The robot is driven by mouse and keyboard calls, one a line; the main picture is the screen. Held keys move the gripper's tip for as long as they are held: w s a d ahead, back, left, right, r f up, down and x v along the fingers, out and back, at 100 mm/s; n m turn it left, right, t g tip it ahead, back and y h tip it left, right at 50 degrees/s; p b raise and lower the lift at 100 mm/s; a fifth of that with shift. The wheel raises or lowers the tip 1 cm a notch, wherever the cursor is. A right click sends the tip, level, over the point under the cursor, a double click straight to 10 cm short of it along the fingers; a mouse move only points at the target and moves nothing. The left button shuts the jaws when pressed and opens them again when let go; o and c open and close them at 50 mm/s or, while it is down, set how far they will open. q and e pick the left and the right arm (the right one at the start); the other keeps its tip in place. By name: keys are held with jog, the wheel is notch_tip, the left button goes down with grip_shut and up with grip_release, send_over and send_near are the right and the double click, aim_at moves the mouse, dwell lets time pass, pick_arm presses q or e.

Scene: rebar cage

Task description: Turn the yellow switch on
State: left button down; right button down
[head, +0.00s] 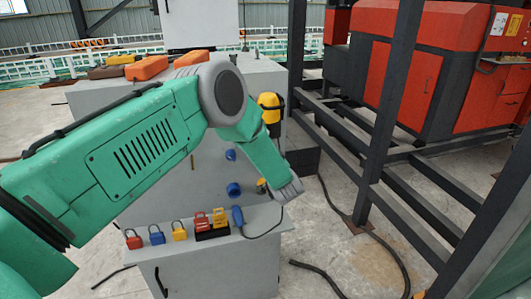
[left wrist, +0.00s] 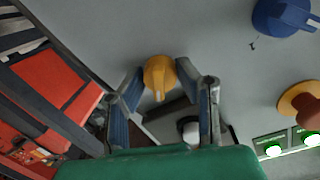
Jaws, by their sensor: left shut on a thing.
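The yellow switch (left wrist: 159,73) is a rounded knob on the grey panel in the left wrist view, with its grip pointing down the picture. My left gripper (left wrist: 165,82) has one finger on each side of it and is shut on it. In the head view my green left arm reaches across the cabinet, and its wrist (head: 285,190) is at the panel's right edge. My right gripper is in neither view.
Blue knobs (head: 234,190) sit on the grey cabinet. Dark steel beams (head: 380,110) stand at right.

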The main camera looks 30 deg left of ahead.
pick_arm(q)
jog(key=shift+r+m, duration=0.1)
jog(key=shift+m, duration=1.1)
jog(key=c, duration=1.3)
grip_release()
jog(key=shift+o, duration=0.6)
jog(key=shift+w, duration=0.15)
jog(key=shift+s+d, duration=0.2)
jog(key=f+v, duration=0.1)
jog(key=v, duration=1)
jog(key=shift+d+r, duration=0.3)
jog(key=shift+d, duration=0.1)
